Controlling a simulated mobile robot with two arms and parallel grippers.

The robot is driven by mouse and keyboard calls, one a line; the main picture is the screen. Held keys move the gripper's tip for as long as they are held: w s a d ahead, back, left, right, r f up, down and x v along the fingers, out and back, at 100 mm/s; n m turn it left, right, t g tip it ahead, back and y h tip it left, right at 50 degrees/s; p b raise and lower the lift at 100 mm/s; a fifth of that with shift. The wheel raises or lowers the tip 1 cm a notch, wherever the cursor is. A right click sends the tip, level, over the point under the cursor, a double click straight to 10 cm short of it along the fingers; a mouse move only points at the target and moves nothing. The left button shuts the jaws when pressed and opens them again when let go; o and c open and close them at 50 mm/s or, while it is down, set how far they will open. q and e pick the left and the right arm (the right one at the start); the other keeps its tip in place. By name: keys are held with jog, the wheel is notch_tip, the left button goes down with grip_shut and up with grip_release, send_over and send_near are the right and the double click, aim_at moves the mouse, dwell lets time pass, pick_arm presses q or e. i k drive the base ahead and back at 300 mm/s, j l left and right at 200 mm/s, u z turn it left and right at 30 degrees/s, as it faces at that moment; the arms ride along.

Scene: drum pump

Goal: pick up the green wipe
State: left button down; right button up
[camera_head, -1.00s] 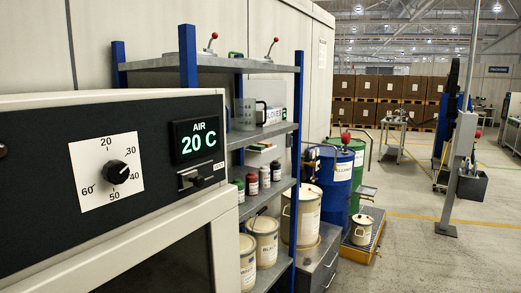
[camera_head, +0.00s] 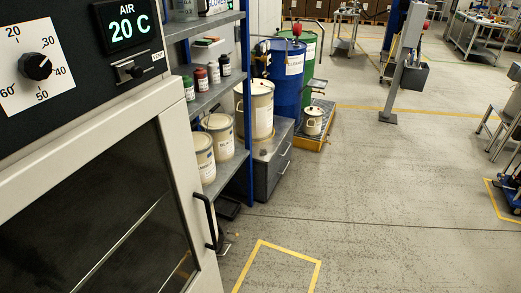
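I see no green wipe in the head view. Neither of my grippers is in view. A blue metal shelf (camera_head: 238,161) stands left of centre with cans and small jars on it. One small jar (camera_head: 188,90) is green, but it is not a cloth.
A large oven (camera_head: 95,190) with a dark window and black handle fills the left. Blue (camera_head: 287,88) and green (camera_head: 309,48) drums stand behind a grey cabinet (camera_head: 270,170). A grey post (camera_head: 402,70) stands at the right. The middle floor is clear.

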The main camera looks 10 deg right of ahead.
aim_at(205, 42)
jog(key=z, duration=0.85)
jog(key=i+l+z, duration=0.1)
jog(key=i+z, duration=0.35)
jog(key=i, duration=3.15)
jog(key=i+u, duration=0.1)
jog(key=i, duration=0.5)
jog(key=i+l+u, duration=0.1)
jog(key=i, duration=0.55)
jog(key=i+l+u, duration=0.15)
jog(key=i, duration=0.45)
jog(key=i+u, duration=0.1)
jog(key=u, duration=2.2)
